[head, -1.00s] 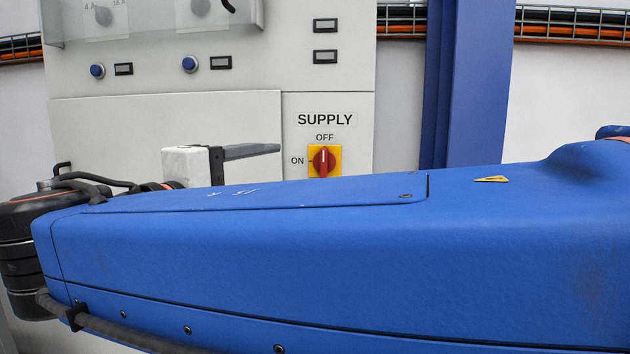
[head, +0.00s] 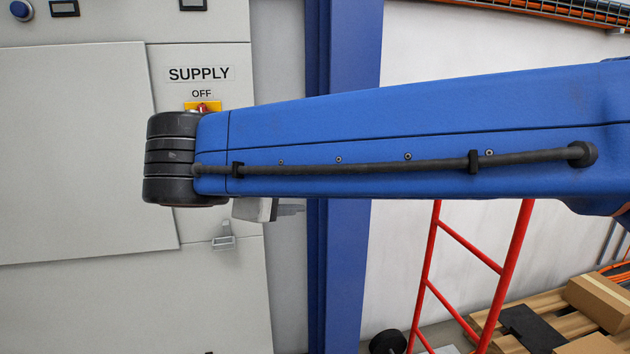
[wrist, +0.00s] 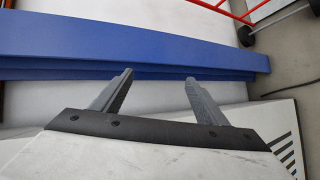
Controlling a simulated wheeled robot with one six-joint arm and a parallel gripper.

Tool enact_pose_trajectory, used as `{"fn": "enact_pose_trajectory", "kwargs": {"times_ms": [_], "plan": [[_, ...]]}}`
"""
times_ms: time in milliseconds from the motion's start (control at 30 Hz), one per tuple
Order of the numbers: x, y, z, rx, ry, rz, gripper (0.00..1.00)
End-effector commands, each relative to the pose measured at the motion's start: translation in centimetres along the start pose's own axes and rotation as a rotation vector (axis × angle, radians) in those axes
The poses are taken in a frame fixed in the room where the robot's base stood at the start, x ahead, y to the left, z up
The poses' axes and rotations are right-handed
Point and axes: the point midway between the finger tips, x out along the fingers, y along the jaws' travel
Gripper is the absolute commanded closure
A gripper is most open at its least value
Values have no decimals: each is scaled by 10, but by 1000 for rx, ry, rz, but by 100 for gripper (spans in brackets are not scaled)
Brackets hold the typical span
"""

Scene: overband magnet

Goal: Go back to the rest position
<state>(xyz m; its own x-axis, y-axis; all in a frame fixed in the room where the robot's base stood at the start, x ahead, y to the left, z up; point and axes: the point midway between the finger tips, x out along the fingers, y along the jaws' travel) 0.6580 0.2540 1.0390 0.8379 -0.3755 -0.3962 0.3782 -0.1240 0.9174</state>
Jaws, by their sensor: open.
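My gripper (wrist: 158,90) is open and empty in the wrist view, its two grey fingers spread apart, with the blue column behind them. In the head view my gripper (head: 290,209) shows only in part below my blue arm, which hides the rest of it. The grey cabinet (head: 75,150) stands at the left. Its supply switch (head: 203,107) on a yellow plate is mostly hidden behind my arm, under the words SUPPLY and OFF.
A blue column (head: 345,260) stands right beside the cabinet. A red ladder-like frame (head: 430,255) stands behind my arm. Cardboard boxes (head: 598,300) lie on a wooden pallet (head: 535,305) at the lower right. A cable tray (head: 560,10) runs along the wall above.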

Motion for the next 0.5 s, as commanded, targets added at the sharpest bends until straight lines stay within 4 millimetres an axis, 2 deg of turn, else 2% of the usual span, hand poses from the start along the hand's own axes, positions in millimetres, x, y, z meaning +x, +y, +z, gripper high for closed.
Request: {"fn": "enact_pose_trajectory", "kwargs": {"times_ms": [33, 200, 500], "plan": [[17, -3, 19, 16, -25, -36, 33], [58, -23, 74, 70, -86, -160, 33], [102, -69, 166, 208, -175, -365, 33]]}}
